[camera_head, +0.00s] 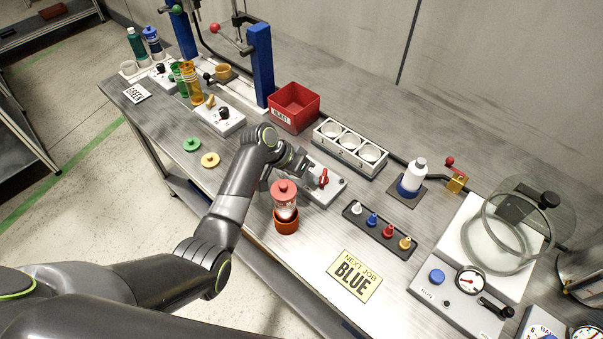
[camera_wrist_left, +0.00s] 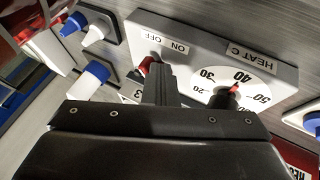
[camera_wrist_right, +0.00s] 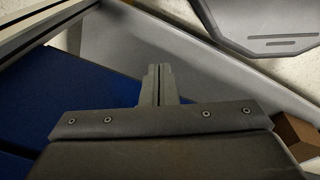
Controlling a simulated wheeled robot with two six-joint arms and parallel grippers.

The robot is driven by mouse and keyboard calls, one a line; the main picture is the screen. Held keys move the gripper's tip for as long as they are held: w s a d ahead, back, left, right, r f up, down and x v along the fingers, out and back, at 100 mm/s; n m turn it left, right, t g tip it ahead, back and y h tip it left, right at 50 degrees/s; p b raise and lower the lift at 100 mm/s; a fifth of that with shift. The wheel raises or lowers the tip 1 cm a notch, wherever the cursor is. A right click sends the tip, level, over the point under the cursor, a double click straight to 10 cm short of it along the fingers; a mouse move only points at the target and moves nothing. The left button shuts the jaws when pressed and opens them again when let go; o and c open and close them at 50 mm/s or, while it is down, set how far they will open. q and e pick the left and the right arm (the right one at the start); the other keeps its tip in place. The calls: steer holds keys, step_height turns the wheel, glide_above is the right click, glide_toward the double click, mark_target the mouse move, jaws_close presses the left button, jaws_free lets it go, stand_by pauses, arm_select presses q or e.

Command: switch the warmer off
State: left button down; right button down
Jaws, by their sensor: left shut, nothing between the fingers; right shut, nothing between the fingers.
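The warmer's control box (camera_wrist_left: 205,55) is pale, with a HEAT C dial (camera_wrist_left: 225,83) and an ON/OFF label in the left wrist view. A red switch (camera_wrist_left: 147,64) by that label is partly hidden behind my left gripper (camera_wrist_left: 160,68). Its fingers are shut and empty, right at the switch; I cannot tell whether they touch. In the head view the box (camera_head: 326,197) shows a red part on top, with my left gripper (camera_head: 306,166) over its far-left side. My right gripper (camera_wrist_right: 158,68) is shut and empty, away from the warmer; it shows only in the right wrist view.
A red-lidded jar (camera_head: 285,195) in an orange-red holder stands close beside my left forearm. The white block with three wells (camera_head: 319,141), red bin (camera_head: 293,107) and nozzle tray (camera_head: 380,229) surround the box. A blue-and-white bottle (camera_head: 412,177) stands to the right.

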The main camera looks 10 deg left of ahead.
arm_select(q)
steer(key=shift+w, duration=0.1)
steer(key=shift+w+d+b, duration=0.25)
steer(key=shift+w+b, duration=0.15)
steer(key=shift+w+d+r, duration=0.1)
steer(key=shift+w+r, duration=0.05)
steer(key=shift+r, duration=0.05)
steer(key=shift+r, duration=0.1)
